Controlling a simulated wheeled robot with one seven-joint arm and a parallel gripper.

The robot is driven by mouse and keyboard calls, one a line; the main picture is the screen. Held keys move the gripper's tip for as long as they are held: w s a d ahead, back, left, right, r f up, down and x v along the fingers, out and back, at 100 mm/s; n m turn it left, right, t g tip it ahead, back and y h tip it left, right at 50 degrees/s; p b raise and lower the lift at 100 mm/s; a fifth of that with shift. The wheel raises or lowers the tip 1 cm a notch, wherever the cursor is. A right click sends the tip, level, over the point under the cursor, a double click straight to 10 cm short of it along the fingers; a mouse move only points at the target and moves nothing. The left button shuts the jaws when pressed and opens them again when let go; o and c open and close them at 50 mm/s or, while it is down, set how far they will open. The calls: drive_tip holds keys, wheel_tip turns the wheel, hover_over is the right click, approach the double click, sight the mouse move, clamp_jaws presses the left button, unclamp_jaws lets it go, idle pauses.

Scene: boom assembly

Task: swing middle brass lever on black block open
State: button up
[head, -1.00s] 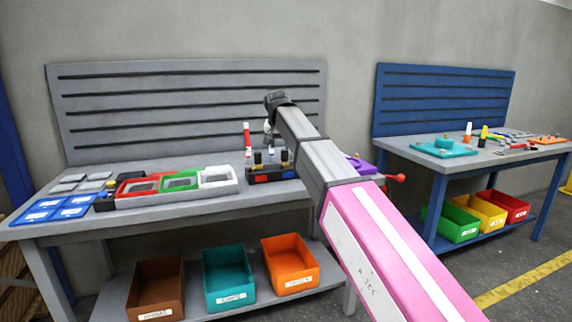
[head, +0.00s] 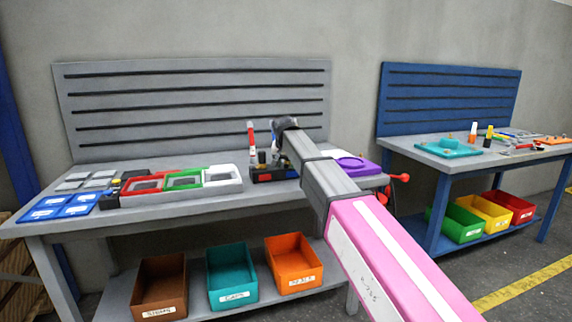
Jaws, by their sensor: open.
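The black block (head: 263,177) stands on the right part of the grey bench, with red and blue patches on its front face. A dark-topped post (head: 261,158) shows at its left side. The brass levers are too small and too covered to tell apart, and the middle one is hidden behind my gripper. My gripper (head: 277,162) points down over the middle and right of the block, close to its top. It is open. I cannot tell whether it touches a lever.
A red and white upright tool (head: 251,137) stands just behind the block. A slotted back panel (head: 190,105) rises behind. The bench front is clear.

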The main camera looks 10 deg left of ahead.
clamp_jaws()
drive_tip(key=shift+d, duration=0.15)
drive_tip(key=shift+w+d+n+y, duration=0.15)
drive_tip(key=shift+d+n+y, duration=0.35)
drive_tip(key=shift+n, duration=0.7)
drive_tip(key=shift+w+d+n+g+y, duration=0.25)
drive_tip(key=shift+d+n, duration=0.25)
drive_tip(key=shift+n, duration=0.35)
drive_tip(key=shift+w+d+n+g+y, duration=0.2)
drive_tip(key=shift+d+n, duration=0.25)
drive_tip(key=shift+n, duration=0.4)
drive_tip(key=shift+w+d+n+g+y, duration=0.25)
drive_tip(key=shift+d+n, duration=0.1)
drive_tip(key=shift+n, duration=0.35)
drive_tip(key=shift+w+d+n+g+y, duration=0.1)
drive_tip(key=shift+w+d+n+y, duration=0.15)
drive_tip(key=shift+n, duration=0.45)
drive_tip(key=shift+w+d+n+g+y, duration=0.2)
drive_tip(key=shift+w+d+n, duration=0.1)
drive_tip(key=shift+n, duration=0.35)
drive_tip(key=shift+w+d+n+g+y, duration=0.15)
drive_tip(key=shift+w+n+g, duration=0.1)
drive_tip(key=shift+n, duration=0.4)
drive_tip(key=shift+w, duration=0.1)
